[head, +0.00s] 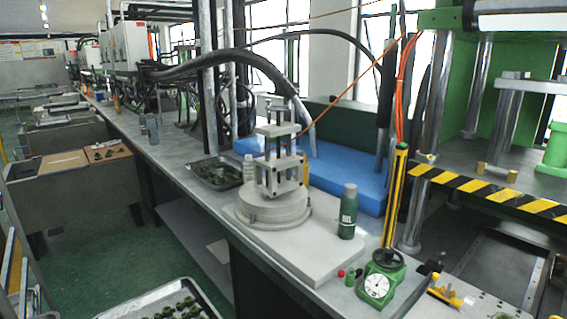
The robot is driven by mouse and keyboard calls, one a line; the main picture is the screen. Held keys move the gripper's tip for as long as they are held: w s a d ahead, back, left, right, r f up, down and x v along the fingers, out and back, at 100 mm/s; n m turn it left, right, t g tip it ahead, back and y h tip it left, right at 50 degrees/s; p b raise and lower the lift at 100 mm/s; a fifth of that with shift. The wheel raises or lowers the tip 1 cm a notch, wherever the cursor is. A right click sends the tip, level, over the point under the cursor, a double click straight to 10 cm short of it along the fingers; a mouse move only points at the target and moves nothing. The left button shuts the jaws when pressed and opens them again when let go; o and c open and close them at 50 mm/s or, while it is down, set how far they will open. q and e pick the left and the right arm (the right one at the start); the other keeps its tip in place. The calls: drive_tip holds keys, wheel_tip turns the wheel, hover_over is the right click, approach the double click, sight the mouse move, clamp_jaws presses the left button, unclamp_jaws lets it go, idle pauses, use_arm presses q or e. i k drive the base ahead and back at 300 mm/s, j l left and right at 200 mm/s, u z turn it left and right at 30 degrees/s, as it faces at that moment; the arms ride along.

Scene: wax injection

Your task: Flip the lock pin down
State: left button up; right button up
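Neither of my grippers shows in the head view. A grey metal fixture (278,165) with upright posts and stacked plates stands on a round grey base (273,207) on the bench. I cannot make out a lock pin on it for sure; any such part is too small to tell. A green press (487,120) with steel columns stands at the right, with a yellow-and-black striped edge (487,193). A small brass-coloured part (483,170) sits on the press plate; I cannot tell what it is.
A green bottle (348,212) stands right of the fixture. A green dial gauge (382,280) is at the bench's front. A dark tray (215,172) lies behind left. A tray of green parts (165,302) is at the bottom. The green floor (80,250) at left is partly open.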

sight(441, 254)
drive_tip(key=l+z, duration=0.1)
drive_tip(key=z, duration=1.05)
drive_tip(key=k+l, duration=0.05)
